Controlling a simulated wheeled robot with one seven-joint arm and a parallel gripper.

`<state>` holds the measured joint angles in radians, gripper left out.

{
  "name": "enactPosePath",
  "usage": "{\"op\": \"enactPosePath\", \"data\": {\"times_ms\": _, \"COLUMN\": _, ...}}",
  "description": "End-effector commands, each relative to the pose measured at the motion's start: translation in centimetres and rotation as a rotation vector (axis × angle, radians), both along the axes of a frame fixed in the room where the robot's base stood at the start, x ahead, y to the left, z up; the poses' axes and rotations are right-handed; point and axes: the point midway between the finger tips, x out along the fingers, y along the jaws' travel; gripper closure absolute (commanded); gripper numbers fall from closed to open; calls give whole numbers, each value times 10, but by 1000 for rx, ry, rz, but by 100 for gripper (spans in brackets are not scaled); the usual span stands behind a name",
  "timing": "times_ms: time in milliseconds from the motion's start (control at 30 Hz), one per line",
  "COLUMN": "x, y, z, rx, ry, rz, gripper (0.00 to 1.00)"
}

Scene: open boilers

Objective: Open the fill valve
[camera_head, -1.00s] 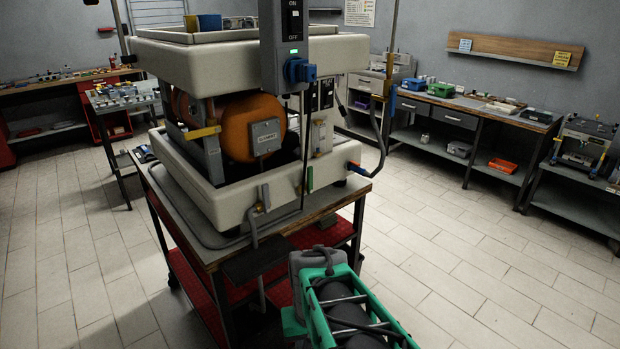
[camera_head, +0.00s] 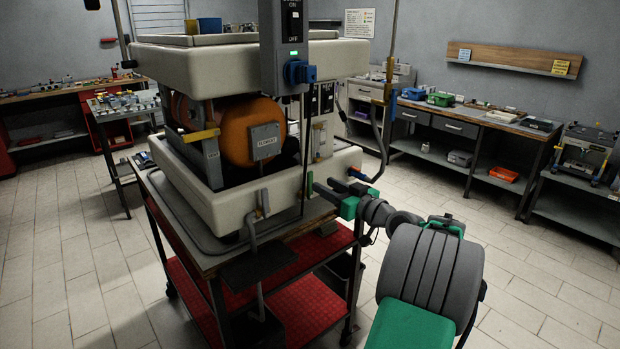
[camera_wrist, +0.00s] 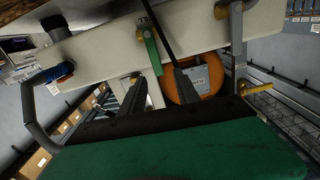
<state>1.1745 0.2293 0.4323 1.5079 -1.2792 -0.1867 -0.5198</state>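The boiler (camera_head: 230,205) stands on a cart, with several valves along its lower front. A green valve lever (camera_head: 309,184) is on the lower front; it also shows in the wrist view (camera_wrist: 152,52). A blue-handled valve (camera_head: 357,174) is at the right corner, also in the wrist view (camera_wrist: 60,72). A third valve (camera_head: 264,203) with a pipe is further left. Contact is unclear.
A grey switch box (camera_head: 284,40) with ON and OFF marks hangs above, with a cable running down. The cart's red shelf (camera_head: 315,300) is below my gripper. A workbench (camera_head: 460,130) is at the back right. The tiled floor is free on both sides.

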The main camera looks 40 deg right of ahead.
Motion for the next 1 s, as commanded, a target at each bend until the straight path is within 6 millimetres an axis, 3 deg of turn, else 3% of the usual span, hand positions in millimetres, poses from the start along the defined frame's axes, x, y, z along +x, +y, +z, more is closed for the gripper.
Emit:
{"op": "enactPosePath", "data": {"times_ms": 167, "x": 15, "y": -1, "z": 4, "rx": -53, "ry": -12, "rz": -7, "gripper": 62}}
{"op": "enactPosePath", "data": {"times_ms": 500, "x": 73, "y": 1, "z": 3, "rx": -51, "ry": -9, "rz": -8, "gripper": 62}}
{"op": "enactPosePath", "data": {"times_ms": 800, "x": 78, "y": 1, "z": 2, "rx": -51, "ry": -9, "rz": -11, "gripper": 62}}
{"op": "enactPosePath", "data": {"times_ms": 1000, "x": 78, "y": 1, "z": 2, "rx": -51, "ry": -8, "rz": -10, "gripper": 77}}
